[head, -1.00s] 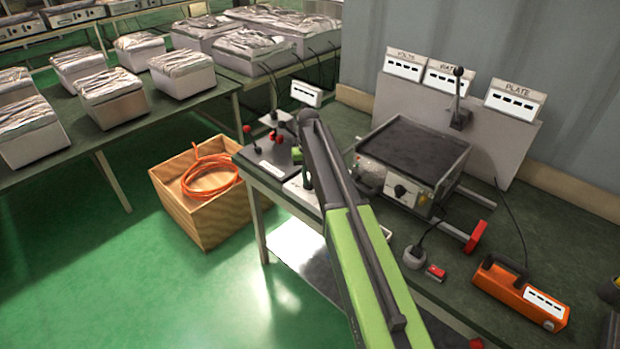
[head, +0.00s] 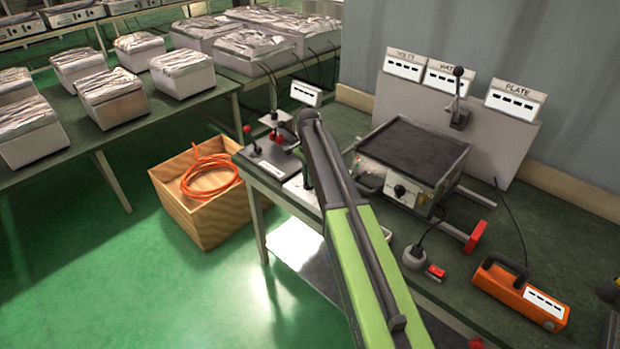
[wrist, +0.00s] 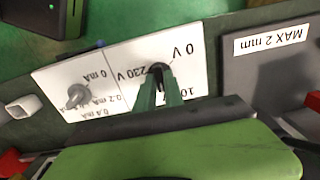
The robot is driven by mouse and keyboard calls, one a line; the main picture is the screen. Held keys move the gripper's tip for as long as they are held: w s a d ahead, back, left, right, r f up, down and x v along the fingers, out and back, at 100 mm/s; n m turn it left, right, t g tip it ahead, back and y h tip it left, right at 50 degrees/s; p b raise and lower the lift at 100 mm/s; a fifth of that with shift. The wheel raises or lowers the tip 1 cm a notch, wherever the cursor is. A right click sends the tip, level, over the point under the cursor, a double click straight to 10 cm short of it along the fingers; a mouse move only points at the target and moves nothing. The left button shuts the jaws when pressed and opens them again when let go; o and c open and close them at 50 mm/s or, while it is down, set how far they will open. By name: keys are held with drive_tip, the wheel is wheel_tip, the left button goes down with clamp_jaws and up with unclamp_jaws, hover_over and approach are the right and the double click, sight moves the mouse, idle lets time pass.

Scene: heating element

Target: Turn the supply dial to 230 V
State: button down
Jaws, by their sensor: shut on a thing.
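In the wrist view, the supply dial (wrist: 157,67) is a small dark knob on a white panel (wrist: 196,70) printed with "0 V", "230 V" and a partly covered label starting "10". My gripper (wrist: 161,82) comes from below with its two green fingers closed on the dial. The fingers hide most of the knob, so I cannot tell which mark it points at. The "230 V" print is just left of the fingers, and "0 V" is above right.
A grey mA dial (wrist: 77,94) sits on the panel just left. A plate labelled "MAX 2 mm" (wrist: 271,40) is at right. On the bench, red-knobbed levers (head: 278,138) stand close to my arm, with a heating plate (head: 413,150) and orange tool (head: 518,293) to the right.

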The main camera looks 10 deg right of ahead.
drive_tip(key=m, duration=0.5)
drive_tip(key=shift+w+m, duration=0.1)
drive_tip(key=shift+m, duration=0.2)
drive_tip(key=m, duration=1)
drive_tip(key=shift+m, duration=2.5)
drive_tip(key=c, duration=1.4)
unclamp_jaws()
drive_tip(key=shift+c, duration=0.2)
